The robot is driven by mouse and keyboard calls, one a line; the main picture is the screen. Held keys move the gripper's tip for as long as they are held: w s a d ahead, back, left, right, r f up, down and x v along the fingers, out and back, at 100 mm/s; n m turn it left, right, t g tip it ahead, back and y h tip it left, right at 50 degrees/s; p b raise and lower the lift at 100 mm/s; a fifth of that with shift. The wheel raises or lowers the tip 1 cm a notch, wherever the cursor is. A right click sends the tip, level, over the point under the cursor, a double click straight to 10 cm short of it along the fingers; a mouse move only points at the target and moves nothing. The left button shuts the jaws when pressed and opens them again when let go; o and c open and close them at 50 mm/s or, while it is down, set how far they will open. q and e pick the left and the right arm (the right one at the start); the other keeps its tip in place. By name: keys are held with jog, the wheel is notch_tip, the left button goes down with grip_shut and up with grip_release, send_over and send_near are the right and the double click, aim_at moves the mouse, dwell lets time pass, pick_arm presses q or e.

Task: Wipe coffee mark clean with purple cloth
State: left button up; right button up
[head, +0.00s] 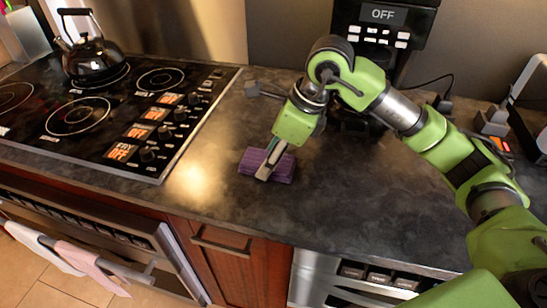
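The purple cloth (286,168) lies on the dark stone counter (225,195), right of the stove and near the counter's front edge. My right gripper (266,173) points down onto the cloth from above. Its fingers look close together and pressed on the cloth's middle, pinching it. The fingers and hand hide part of the cloth. I cannot make out a distinct coffee mark; the counter has a mottled dark surface and a bright glare patch left of the cloth. My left gripper is not in view.
A black stove (75,115) with a kettle (90,58) stands at the left. A black coffee machine (385,30) stands at the back, behind my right arm. Pink and white towels (90,262) hang on the oven handle below. Counter right of the cloth is clear.

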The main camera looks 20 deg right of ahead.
aim_at(292, 163)
jog(key=shift+s+d+f, duration=0.1)
jog(key=shift+s+d, duration=0.15)
jog(key=shift+d, duration=0.15)
jog(key=shift+s+d+b, duration=0.4)
jog(key=shift+s+d, duration=0.1)
jog(key=shift+d, duration=0.1)
jog(key=shift+s+d, duration=0.2)
jog(key=shift+d, duration=0.25)
jog(key=shift+s+d+b, duration=0.4)
jog(key=shift+d, duration=0.15)
jog(key=shift+s+d+b, duration=0.3)
jog(key=shift+d+b, duration=0.05)
jog(key=shift+d, duration=0.2)
jog(key=shift+s+d, duration=0.2)
jog(key=shift+s+d+b, duration=0.2)
jog(key=shift+d+b, duration=0.15)
jog(key=shift+s+d+b, duration=0.4)
jog(key=shift+s+d, duration=0.05)
jog(key=shift+d, duration=0.2)
jog(key=shift+s+d+b, duration=0.35)
jog(key=shift+s+d, duration=0.1)
jog(key=shift+d, duration=0.2)
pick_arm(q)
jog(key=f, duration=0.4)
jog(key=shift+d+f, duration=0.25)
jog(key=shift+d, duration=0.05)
